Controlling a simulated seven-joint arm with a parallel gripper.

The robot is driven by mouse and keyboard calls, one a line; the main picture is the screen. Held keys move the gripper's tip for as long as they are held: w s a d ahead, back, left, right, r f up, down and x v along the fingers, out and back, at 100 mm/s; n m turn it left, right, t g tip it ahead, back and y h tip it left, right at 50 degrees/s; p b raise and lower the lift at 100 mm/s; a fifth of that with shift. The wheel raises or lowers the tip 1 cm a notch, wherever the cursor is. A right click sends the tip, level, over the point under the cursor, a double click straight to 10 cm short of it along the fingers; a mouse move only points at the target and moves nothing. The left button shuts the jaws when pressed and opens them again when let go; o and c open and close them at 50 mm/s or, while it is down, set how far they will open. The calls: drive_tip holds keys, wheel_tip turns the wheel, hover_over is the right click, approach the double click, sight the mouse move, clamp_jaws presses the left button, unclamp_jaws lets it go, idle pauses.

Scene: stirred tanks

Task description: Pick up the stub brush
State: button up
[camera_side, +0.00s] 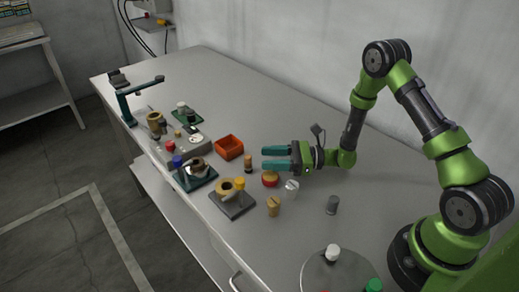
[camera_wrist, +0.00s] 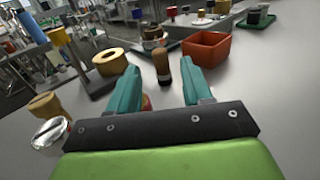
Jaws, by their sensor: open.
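The stub brush (camera_side: 248,163) appears to be the short upright brown piece on the grey table, just ahead of my fingertips. In the wrist view the brush (camera_wrist: 161,65) has a brown wooden body and a dark lower end, and shows between the two teal fingers, beyond their tips. My gripper (camera_side: 264,158) is open and empty, held low and pointing left in the side view. In the wrist view my gripper (camera_wrist: 158,67) has its fingers apart on either side of the brush's line. Contact with the brush does not show.
An orange-red bin (camera_side: 229,148) stands behind the brush. A round red and yellow piece (camera_side: 270,180) sits beside my gripper, with a clear cup (camera_side: 291,188) close by. A dark plate (camera_side: 233,204) bears a tan ring. The table's far right is clear.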

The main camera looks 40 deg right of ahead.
sight(248, 156)
drive_tip(key=x, duration=0.6)
drive_tip(key=shift+w+a, duration=0.25)
drive_tip(key=shift+a, duration=0.05)
drive_tip(key=shift+c, duration=0.4)
clamp_jaws()
